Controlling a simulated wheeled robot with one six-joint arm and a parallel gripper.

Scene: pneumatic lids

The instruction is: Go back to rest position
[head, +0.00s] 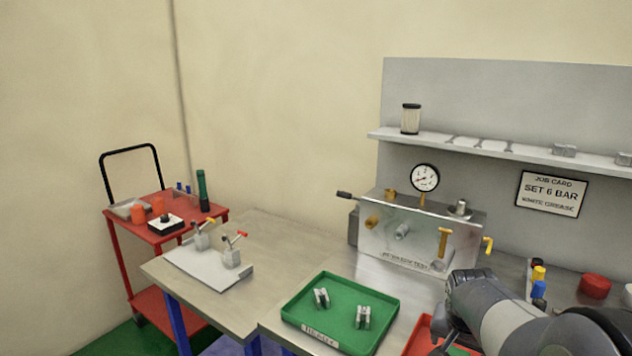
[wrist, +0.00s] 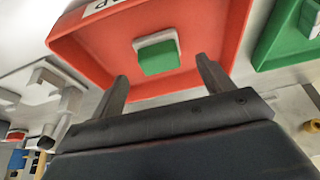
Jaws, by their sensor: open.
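My gripper (wrist: 163,85) is open in the wrist view, its two fingers apart with nothing between them. It is over the near edge of a red tray (wrist: 80,62). A small block with a green face and a white edge (wrist: 158,58) lies in that tray, beyond the fingertips and apart from them. In the head view my arm is at the lower right and hides much of the red tray (head: 415,338); the fingertips cannot be made out there.
A green tray (head: 385,325) with two metal pieces stands left of my arm. Behind is a metal test block with a gauge (head: 425,178). Bottles and a red lid (head: 595,286) stand at the right. A red cart (head: 122,216) is at far left. The table's left part has bare room.

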